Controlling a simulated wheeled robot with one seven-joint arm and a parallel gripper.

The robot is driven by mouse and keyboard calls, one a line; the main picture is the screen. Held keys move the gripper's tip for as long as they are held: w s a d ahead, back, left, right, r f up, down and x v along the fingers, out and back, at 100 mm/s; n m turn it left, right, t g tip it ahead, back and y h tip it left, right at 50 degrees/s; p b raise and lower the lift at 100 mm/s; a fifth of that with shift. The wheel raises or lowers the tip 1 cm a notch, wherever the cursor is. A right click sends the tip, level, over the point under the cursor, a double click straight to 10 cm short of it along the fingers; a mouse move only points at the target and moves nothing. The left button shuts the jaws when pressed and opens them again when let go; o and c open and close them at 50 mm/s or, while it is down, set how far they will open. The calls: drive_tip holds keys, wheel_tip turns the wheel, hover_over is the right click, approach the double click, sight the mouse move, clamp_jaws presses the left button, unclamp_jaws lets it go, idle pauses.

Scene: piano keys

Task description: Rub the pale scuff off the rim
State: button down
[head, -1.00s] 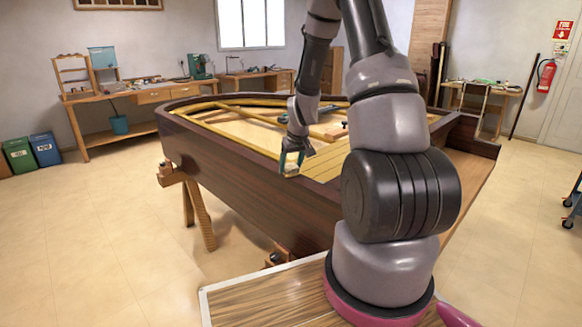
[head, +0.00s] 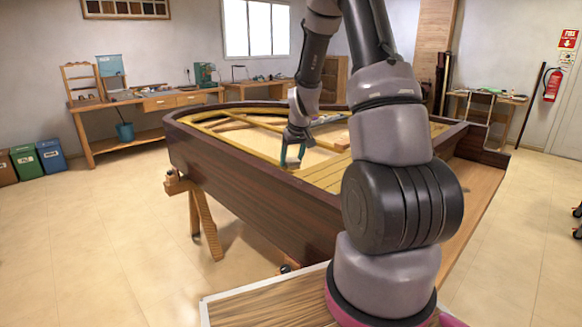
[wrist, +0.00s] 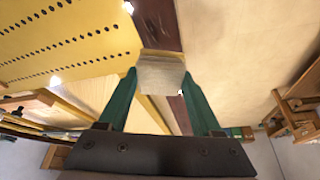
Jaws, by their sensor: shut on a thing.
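The dark brown rim (head: 232,147) runs around the open piano case; in the wrist view the rim (wrist: 158,24) is a dark strip between the yellow frame and the pale floor. My gripper (head: 292,163) is over the near side of the case, close to the rim. In the wrist view, its green fingers are shut on a pale block (wrist: 161,75), which covers part of the rim. A small whitish spot (wrist: 128,7) shows at the rim's inner edge, beyond the block; I cannot tell if it is the scuff or glare. Contact between block and rim is unclear.
The yellow frame (wrist: 60,38) with rows of dark holes lies inside the rim. A wooden trestle (head: 203,215) supports the case. Workbenches (head: 150,103) stand along the back wall. The floor (head: 110,240) at left is clear.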

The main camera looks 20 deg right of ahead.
sight(290, 158)
drive_tip(key=shift+r, duration=1.75)
drive_tip(key=shift+f, duration=0.1)
